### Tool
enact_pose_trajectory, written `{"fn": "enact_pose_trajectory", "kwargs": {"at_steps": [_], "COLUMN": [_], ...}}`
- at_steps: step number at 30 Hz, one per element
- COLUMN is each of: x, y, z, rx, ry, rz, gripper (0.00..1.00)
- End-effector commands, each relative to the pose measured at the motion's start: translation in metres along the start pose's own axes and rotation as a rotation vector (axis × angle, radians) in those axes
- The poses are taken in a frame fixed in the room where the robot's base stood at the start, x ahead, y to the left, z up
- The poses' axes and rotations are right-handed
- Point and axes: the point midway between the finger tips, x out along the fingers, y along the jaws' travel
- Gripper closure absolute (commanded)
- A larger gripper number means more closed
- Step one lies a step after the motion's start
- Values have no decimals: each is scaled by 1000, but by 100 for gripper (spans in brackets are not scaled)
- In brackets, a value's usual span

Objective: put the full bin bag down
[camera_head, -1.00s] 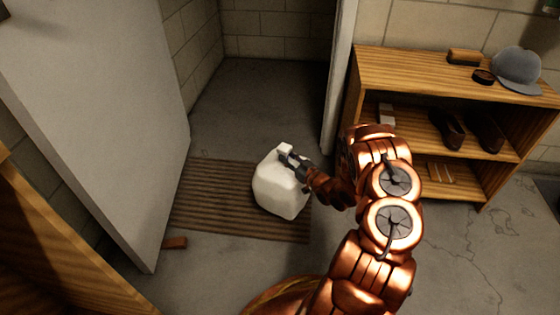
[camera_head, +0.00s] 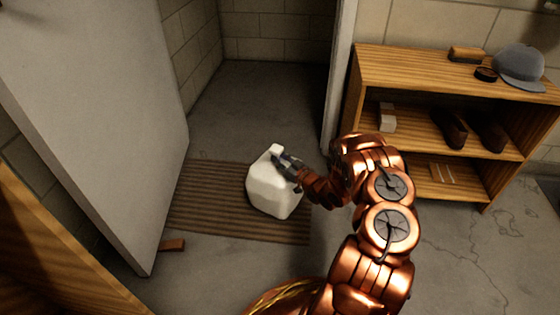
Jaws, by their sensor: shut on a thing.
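The full bin bag (camera_head: 272,191) is a white, bulky bag in the middle of the head view. My gripper (camera_head: 283,161) is shut on its top from the right side. The bag is over the striped brown doormat (camera_head: 205,205). I cannot tell whether its bottom touches the mat or hangs just above it. The gripper fingers partly hide the upper right of the bag.
A grey door (camera_head: 105,110) stands open on the left, with a reddish wedge (camera_head: 172,245) by its lower edge. A wooden shelf (camera_head: 415,67) with shoes and a cap (camera_head: 519,68) stands on the right. Bare floor (camera_head: 265,105) lies beyond the doorway.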

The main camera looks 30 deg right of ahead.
Motion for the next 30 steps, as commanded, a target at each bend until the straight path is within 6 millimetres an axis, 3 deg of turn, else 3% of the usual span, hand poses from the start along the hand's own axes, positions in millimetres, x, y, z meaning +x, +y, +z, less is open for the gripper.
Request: {"fn": "enact_pose_trajectory", "kwargs": {"at_steps": [11, 12, 18, 30], "x": [0, 0, 0, 0], "y": [1, 0, 0, 0], "z": [1, 1, 1, -2], "rx": [-2, -1, -1, 0], "ry": [4, 3, 2, 1], "rz": [0, 0, 0, 1], "gripper": [100, 69, 48, 46]}}
